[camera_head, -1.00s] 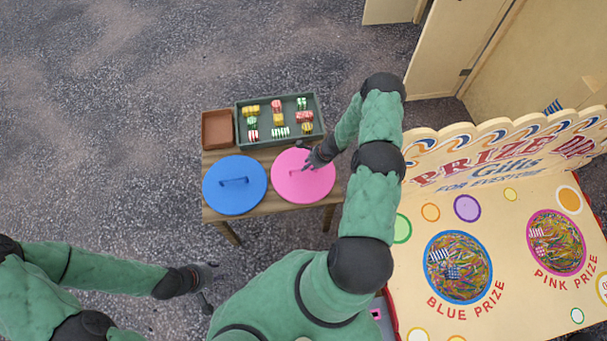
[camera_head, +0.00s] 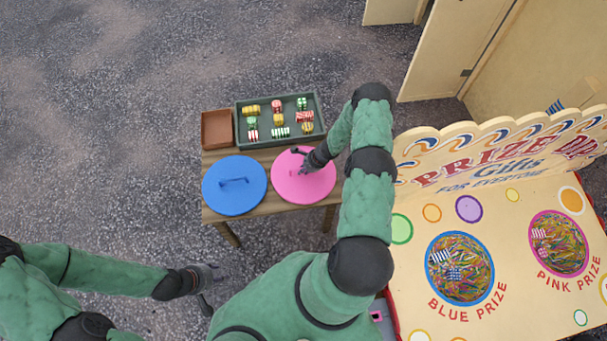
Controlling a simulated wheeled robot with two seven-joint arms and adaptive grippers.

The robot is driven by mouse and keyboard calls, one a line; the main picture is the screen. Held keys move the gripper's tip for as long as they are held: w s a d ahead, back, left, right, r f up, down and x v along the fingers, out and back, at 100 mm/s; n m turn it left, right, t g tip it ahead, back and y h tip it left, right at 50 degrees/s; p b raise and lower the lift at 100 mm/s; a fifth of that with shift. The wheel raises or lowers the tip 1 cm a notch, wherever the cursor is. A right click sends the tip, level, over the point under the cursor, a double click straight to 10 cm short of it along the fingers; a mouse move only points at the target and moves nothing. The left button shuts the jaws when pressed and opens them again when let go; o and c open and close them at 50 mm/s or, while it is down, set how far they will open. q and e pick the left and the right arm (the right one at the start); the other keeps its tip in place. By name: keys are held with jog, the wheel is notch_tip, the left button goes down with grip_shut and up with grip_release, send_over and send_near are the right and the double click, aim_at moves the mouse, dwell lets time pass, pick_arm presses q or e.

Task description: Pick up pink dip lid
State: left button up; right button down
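The pink dip lid (camera_head: 306,189) is a round pink disc with a small handle on top, lying on the right part of the wooden table. My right gripper (camera_head: 300,162) is over the far half of the lid, close to its handle, with its fingers spread apart. The gripper hides part of the handle, and I cannot tell whether a finger touches it. My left gripper (camera_head: 210,289) is low at the left, away from the table, with its fingers apart and nothing between them.
A blue lid (camera_head: 238,200) lies left of the pink one. Behind them stand a green tray (camera_head: 243,135) of wrapped sweets and an empty brown box (camera_head: 216,129) on the wooden table (camera_head: 267,208). The prize stall (camera_head: 515,275) stands close on the right, near my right arm.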

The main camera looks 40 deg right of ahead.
aim_at(299, 170)
jog(key=shift+r, duration=0.1)
jog(key=shift+r, duration=0.85)
jog(key=shift+s+a+r+p, duration=0.1)
jog(key=shift+a+r+p, duration=0.1)
jog(key=shift+r, duration=0.4)
jog(key=shift+s+a+r+p, duration=0.1)
jog(key=shift+a+r+p, duration=0.1)
jog(key=shift+r, duration=0.35)
jog(key=s+a+r+b, duration=0.3)
jog(key=s+a+r, duration=0.2)
jog(key=a+r, duration=0.3)
jog(key=shift+s+a+r, duration=0.2)
jog(key=shift+a+r, duration=0.2)
jog(key=shift+a, duration=1.45)
